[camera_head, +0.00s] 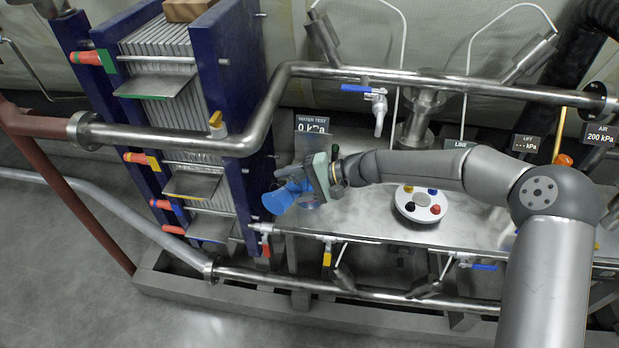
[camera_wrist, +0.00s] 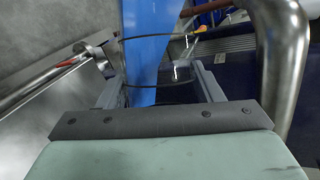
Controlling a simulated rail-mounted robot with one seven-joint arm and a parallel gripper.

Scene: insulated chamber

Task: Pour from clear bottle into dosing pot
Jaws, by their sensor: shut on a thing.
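My gripper (camera_head: 318,180) is at the left end of the steel bench, beside the plate stack. In the wrist view, thin dark curved outlines and a bright blue band (camera_wrist: 150,45) show between the fingers. The bottle's mouth is not clear, and I cannot see whether anything flows. A bluish form shows just below the gripper; I cannot tell whether it is the dosing pot. No other thing is clearly the dosing pot.
A white round holder (camera_head: 421,217) with several coloured caps stands on the bench (camera_head: 370,213). A steel pipe (camera_head: 270,98) bends close behind my gripper. The blue-framed plate stack (camera_head: 232,70) stands left. A lower pipe (camera_head: 380,299) with valves runs along the front. Open floor lies front left.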

